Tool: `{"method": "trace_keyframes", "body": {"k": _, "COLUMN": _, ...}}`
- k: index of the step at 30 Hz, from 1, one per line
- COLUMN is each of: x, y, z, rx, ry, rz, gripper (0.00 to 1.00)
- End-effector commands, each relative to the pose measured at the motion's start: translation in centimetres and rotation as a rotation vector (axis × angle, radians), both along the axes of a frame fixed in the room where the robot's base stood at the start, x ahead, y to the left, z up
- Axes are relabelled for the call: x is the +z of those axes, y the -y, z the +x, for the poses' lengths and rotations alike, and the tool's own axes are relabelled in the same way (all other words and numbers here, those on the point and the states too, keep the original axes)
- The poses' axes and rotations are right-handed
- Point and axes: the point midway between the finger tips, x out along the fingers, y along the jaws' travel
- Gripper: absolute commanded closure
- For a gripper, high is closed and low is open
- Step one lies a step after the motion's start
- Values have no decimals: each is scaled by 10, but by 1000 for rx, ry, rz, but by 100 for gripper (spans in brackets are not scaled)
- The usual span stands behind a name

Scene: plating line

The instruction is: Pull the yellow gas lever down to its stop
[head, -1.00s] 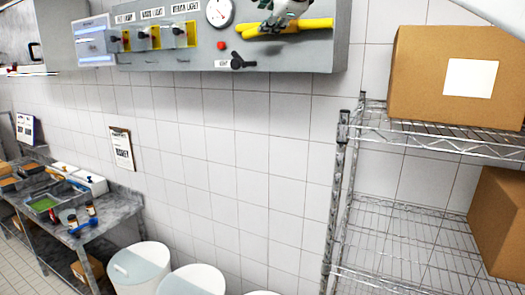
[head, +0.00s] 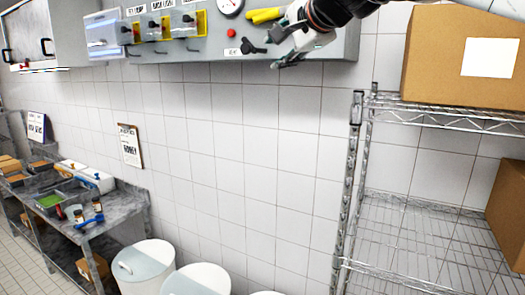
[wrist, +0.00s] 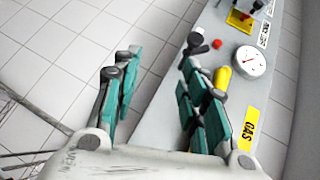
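The yellow gas lever (head: 265,15) is on the grey wall panel, right of the round gauge. Its left end shows in the head view; my arm hides the rest, so its tilt is unclear. In the wrist view a piece of the yellow lever (wrist: 222,76) shows beside and behind the right finger, near a yellow GAS label (wrist: 248,126). My gripper (head: 284,50) is at the panel's lower edge, below and right of the lever's visible end. In the wrist view my gripper (wrist: 160,62) is open, with only tile and panel edge showing between its fingers.
A black knob (head: 254,46) and a red button (head: 231,33) sit left of my gripper, below the gauge (head: 231,5). A wire shelf (head: 440,118) with a cardboard box (head: 440,60) stands to the right. Below the panel is bare tiled wall.

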Motion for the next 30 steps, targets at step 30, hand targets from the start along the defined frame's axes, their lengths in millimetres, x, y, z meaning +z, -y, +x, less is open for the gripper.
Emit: {"method": "trace_keyframes", "body": {"k": 30, "x": -175, "y": -13, "z": -58, "rx": 214, "ry": -12, "rz": -281, "gripper": 60}}
